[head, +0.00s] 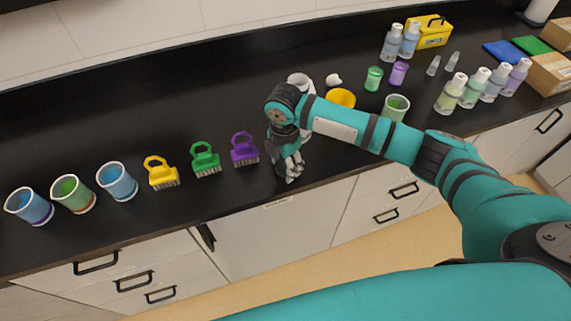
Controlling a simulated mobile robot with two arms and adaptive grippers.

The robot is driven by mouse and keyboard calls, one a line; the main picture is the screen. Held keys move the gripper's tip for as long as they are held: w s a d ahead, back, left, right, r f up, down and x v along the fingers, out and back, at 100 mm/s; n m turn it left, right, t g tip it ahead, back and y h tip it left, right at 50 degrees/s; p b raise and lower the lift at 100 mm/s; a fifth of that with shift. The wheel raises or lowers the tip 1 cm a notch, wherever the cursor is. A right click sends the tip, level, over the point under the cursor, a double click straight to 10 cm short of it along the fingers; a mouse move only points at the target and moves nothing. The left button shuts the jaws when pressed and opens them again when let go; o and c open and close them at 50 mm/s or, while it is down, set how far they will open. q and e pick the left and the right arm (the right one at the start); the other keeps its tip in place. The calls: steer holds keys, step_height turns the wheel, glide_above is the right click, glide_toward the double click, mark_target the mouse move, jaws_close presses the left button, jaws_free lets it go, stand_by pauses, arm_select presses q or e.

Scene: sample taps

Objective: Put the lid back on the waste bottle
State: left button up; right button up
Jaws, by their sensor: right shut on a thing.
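My right gripper (290,168) points down over the front part of the black counter, right of the purple brush. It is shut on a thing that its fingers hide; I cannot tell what. A white container (300,80), possibly the waste bottle, stands behind my right wrist and is mostly hidden by it. A small white piece (333,79) lies just right of that container; I cannot tell whether it is the lid. A yellow funnel-like piece (341,96) is in front of that piece, partly covered by my arm. My left gripper is out of view.
Yellow (162,174), green (206,160) and purple (243,149) brushes stand left of the gripper, with several cups (117,181) beyond. Several bottles (451,93) and boxes stand at the right. The black counter's (180,120) back left is clear.

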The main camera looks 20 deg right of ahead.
mark_target(284, 166)
steer(key=shift+r, duration=0.1)
steer(key=shift+r+b, duration=0.3)
steer(key=shift+r, duration=0.2)
step_height(284, 166, up, 2)
steer(key=shift+r+b, duration=0.2)
steer(key=shift+b, duration=0.3)
steer(key=s+d+r+b, duration=0.1)
steer(key=s+b, duration=0.1)
steer(key=s, duration=1.4)
steer(key=shift+r+b, duration=0.2)
steer(key=shift+b, duration=0.1)
